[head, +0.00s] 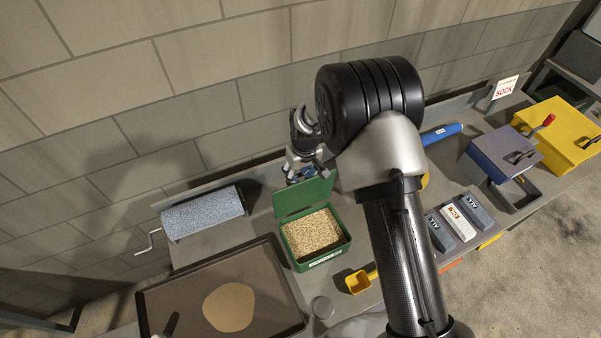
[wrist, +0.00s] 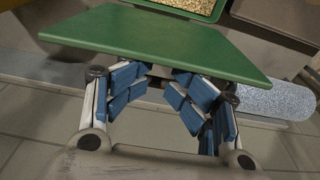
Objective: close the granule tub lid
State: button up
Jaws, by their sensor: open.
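The green granule tub (head: 318,259) stands on the bench, filled with tan granules (head: 312,232). Its green lid (head: 303,197) is raised, standing up at the tub's wall side. My gripper (head: 300,172) is behind the raised lid, between it and the block wall. In the wrist view, the lid (wrist: 155,40) spans the top, and my gripper (wrist: 165,80) has its blue-padded fingers spread apart at the lid's near edge. I cannot tell whether the fingers touch the lid. Part of the tub (wrist: 196,7) shows beyond the lid.
A speckled roller with a crank (head: 203,214) stands left of the tub. A dark tray (head: 263,285) with a tan disc lies in front. The block wall (head: 200,90) is close behind.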

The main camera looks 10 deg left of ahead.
jog(key=o, duration=0.7)
jog(key=shift+w+r, duration=0.1)
jog(key=shift+w, duration=0.05)
jog(key=shift+o, duration=0.2)
jog(key=shift+r, duration=0.15)
notch_tip(320, 180, up, 12)
jog(key=s+d, duration=0.1)
jog(key=shift+s, duration=0.2)
jog(key=shift+f, duration=0.2)
jog(key=shift+c, duration=0.2)
